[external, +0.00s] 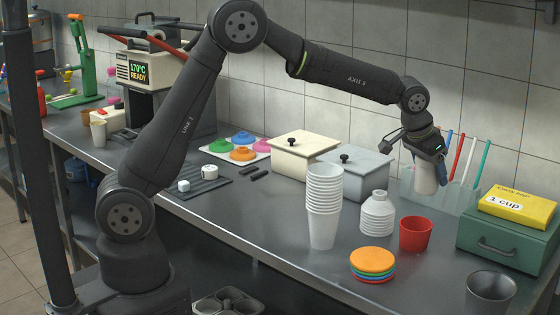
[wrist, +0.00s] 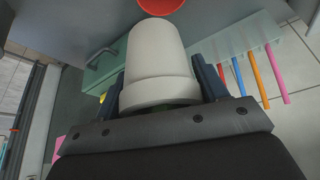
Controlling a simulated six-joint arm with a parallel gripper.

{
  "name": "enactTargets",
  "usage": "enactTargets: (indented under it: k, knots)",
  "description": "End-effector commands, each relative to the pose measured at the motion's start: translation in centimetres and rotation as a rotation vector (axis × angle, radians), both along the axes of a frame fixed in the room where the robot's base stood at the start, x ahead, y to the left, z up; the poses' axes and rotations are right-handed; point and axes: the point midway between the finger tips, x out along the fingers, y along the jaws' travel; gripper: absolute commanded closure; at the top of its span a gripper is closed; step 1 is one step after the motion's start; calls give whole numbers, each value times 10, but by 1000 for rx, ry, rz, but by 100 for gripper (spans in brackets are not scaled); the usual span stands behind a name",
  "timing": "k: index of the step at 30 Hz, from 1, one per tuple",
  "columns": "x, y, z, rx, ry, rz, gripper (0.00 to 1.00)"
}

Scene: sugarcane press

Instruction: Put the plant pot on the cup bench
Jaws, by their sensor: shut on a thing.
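My gripper (external: 427,164) is shut on an off-white, tapered pot (external: 426,181), which I take to be the plant pot. In the external view it hangs above the right part of the steel counter (external: 330,268), in front of the clear straw holder. In the wrist view, the pot (wrist: 155,55) sits between the dark blue fingers of my gripper (wrist: 162,88), with its wide rim toward the gripper and its narrow end away. Its inside is hidden. The counter carries the cups; no separate cup bench can be made out.
A tall white cup stack (external: 323,205), ribbed white stack (external: 376,215), red cup (external: 415,233), orange-topped disc stack (external: 372,263) and dark metal cup (external: 490,292) stand nearby. A green box (external: 500,235) with a yellow sign (external: 517,205) is at right. Straws (external: 470,160) stand behind the pot.

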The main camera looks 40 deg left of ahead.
Motion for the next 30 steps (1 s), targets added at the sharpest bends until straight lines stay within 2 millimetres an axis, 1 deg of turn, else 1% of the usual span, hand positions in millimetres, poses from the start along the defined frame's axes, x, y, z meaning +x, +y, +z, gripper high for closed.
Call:
enactTargets:
  k: [1,2,3,5,6,9,12,15,20,21,27,30]
  knots:
    - [-18,-25,1,-4,-2,-50,66]
    - [-29,-38,1,-6,-3,-77,66]
    - [-43,-55,0,-8,-3,-115,66]
    - [-64,-80,1,-12,-5,-170,66]
    - [-78,-94,1,-15,-7,-204,66]
    - [-111,-125,1,-20,-10,-282,66]
    - [-136,-146,1,-26,-10,-336,66]
    - [-155,-160,1,-29,-11,-376,66]
    - [-178,-177,1,-32,-13,-425,66]
    - [-177,-176,-8,-30,-10,-423,66]
    - [-176,-175,-38,-30,-10,-420,66]
    - [-175,-175,-47,-32,-11,-420,66]
